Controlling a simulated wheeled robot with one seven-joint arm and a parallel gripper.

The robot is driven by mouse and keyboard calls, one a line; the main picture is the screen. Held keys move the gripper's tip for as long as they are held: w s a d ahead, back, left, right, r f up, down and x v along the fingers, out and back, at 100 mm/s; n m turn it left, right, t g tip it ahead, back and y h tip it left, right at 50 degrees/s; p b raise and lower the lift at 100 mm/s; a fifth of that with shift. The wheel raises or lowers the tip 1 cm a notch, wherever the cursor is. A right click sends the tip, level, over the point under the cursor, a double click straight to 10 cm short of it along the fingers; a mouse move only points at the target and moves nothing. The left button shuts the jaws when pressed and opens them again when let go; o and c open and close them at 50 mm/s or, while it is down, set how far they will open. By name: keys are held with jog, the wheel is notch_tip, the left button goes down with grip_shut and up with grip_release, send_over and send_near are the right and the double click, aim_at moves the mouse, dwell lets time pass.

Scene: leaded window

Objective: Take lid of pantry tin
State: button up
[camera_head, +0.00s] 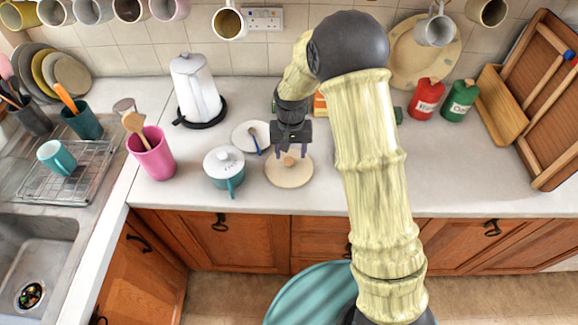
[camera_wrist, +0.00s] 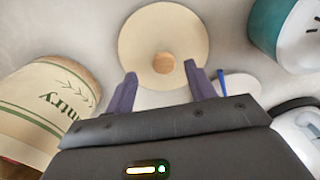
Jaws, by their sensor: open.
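A round cream lid (camera_head: 289,178) with a small wooden knob (camera_head: 289,161) lies on the white counter. In the wrist view the lid (camera_wrist: 140,45) is just beyond my fingertips, and its knob (camera_wrist: 164,63) appears between them. My gripper (camera_head: 291,155) is open and empty, pointing down at the lid with a finger to each side of the knob. I cannot tell whether it touches the knob. The pantry tin (camera_wrist: 45,90), cream with green lettering reading "ntry", is at the left of the wrist view. My arm seems to hide it in the head view.
A teal pot (camera_head: 223,175) with a white lid and a white plate (camera_head: 250,136) with a blue-handled spoon are left of the lid. A white kettle (camera_head: 195,90) and pink utensil cup (camera_head: 152,155) stand farther left. Red (camera_head: 426,97) and green tins (camera_head: 459,100) stand right. The right front counter is clear.

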aim_at(289, 161)
jog(key=shift+a+f+p, duration=0.15)
jog(key=shift+f+p, duration=0.4)
jog(key=shift+f, duration=0.75)
jog(key=shift+a+f+p, duration=0.1)
jog(key=shift+f+p, duration=0.4)
jog(key=shift+f, duration=0.75)
jog(key=c, duration=1.1)
jog(key=shift+o, duration=0.2)
jog(key=shift+r, duration=0.1)
notch_tip(289, 161, up, 10)
jog(key=b, duration=0.2)
jog(key=shift+b, duration=0.3)
